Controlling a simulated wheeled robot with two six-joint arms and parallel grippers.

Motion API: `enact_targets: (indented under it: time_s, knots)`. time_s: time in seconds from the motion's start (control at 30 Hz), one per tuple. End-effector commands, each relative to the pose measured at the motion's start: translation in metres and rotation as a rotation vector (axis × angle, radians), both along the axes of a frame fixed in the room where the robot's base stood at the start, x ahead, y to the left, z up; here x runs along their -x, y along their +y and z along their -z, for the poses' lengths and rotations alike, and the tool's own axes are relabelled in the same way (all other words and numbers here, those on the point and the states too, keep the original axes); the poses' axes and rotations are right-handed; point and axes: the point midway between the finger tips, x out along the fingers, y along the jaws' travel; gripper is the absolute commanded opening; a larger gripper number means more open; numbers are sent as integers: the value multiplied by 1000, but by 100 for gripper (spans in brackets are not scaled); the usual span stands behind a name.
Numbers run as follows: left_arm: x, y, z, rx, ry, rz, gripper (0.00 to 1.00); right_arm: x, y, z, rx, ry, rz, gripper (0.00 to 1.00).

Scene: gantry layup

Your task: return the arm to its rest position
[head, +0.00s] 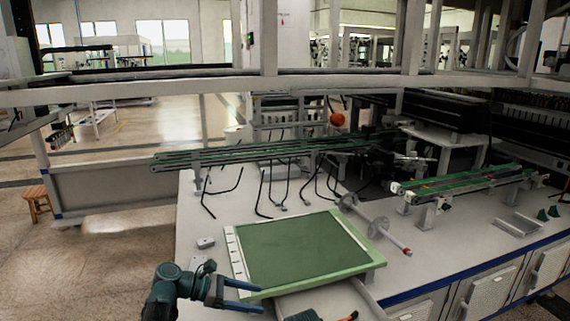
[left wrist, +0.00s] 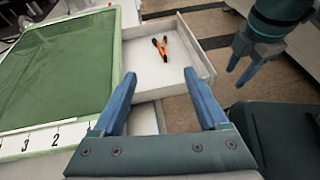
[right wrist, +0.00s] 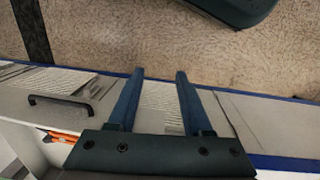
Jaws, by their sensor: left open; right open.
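My left gripper (head: 262,296) is open and empty beside the near left corner of the green board, close to the table's front edge. In the left wrist view its spread fingers (left wrist: 160,73) point toward an open drawer (left wrist: 206,72), with nothing between them. My right gripper (right wrist: 160,71) is open and empty in the right wrist view, its fingers over the grey cabinet front and its papers. It also shows at the upper right of the left wrist view (left wrist: 240,68), to the right of the drawer.
The green board (head: 300,248) lies on the white table (head: 212,222). Orange-handled pliers (left wrist: 161,46) lie in the open drawer, which juts out from the table. Green rails (head: 465,184) stand at right.

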Motion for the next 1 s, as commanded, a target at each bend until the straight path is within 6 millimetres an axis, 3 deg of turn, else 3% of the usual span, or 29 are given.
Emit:
enact_targets:
  time_s: [0.37, 0.57, 0.77, 1.0]
  knots:
    - [18, -4, 31, -187, -159, 114, 76, 0, 0, 0, 0, 0, 0, 50]
    - [35, -2, 59, -362, -307, 253, 76, 0, 0, 0, 0, 0, 0, 50]
    - [60, 10, 94, -609, -513, 518, 76, 0, 0, 0, 0, 0, 0, 50]
    - [91, 46, 127, -911, -766, 1018, 76, 0, 0, 0, 0, 0, 0, 50]
